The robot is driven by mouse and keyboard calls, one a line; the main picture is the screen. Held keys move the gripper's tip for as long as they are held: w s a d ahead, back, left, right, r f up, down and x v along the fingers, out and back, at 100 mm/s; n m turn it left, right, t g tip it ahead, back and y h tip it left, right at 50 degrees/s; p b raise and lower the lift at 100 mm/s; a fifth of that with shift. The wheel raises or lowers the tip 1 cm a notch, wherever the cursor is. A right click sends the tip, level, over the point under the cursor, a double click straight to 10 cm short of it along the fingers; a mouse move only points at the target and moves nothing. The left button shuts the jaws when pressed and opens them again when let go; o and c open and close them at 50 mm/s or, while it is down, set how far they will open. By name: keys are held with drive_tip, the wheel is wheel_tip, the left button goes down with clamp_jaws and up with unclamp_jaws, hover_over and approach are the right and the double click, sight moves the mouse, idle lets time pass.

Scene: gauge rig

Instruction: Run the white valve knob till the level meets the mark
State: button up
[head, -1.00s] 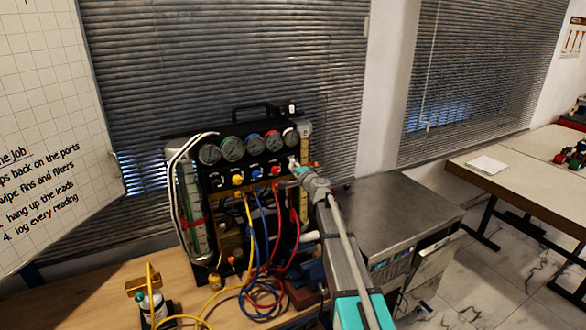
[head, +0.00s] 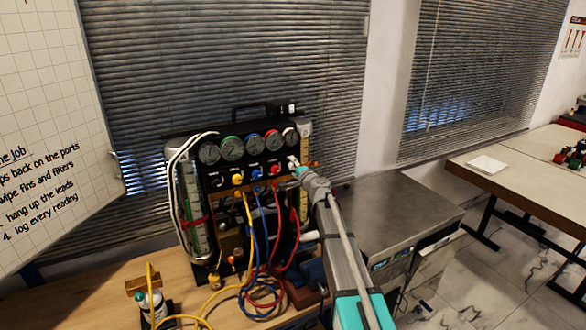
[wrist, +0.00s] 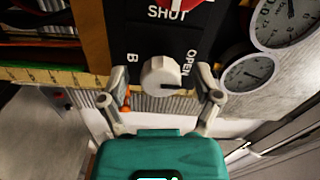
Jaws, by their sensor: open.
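The white valve knob (wrist: 161,76) shows in the wrist view on a black panel marked SHUT, B and OPEN. A dark line on its face points right, toward the OPEN lettering. My gripper (wrist: 162,85) is open, with one finger on each side of the knob and a visible gap on both sides. In the head view my gripper (head: 297,167) is at the right end of the panel's knob row and mostly covers the knob. A sight tube (head: 194,200) with a red band stands at the rig's left side. I cannot make out its level or mark.
The gauge rig (head: 240,175) carries several dials and coloured knobs. Yellow, blue and red hoses (head: 262,290) hang onto the wooden bench (head: 190,273). A steel-topped cabinet (head: 395,215) stands to the right.

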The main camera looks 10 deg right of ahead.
drive_tip(key=v, duration=1.2)
idle(0.3)
idle(2.2)
drive_tip(key=n, duration=0.7)
drive_tip(key=s+n, duration=0.1)
drive_tip(key=n, duration=0.2)
drive_tip(key=shift+d+r+n, duration=0.1)
drive_tip(key=shift+d+n, duration=0.1)
drive_tip(key=shift+n, duration=0.1)
drive_tip(key=shift+w, duration=0.2)
drive_tip(key=x, duration=1.3)
drive_tip(key=shift+w+a, duration=0.15)
drive_tip(key=shift+w, duration=0.05)
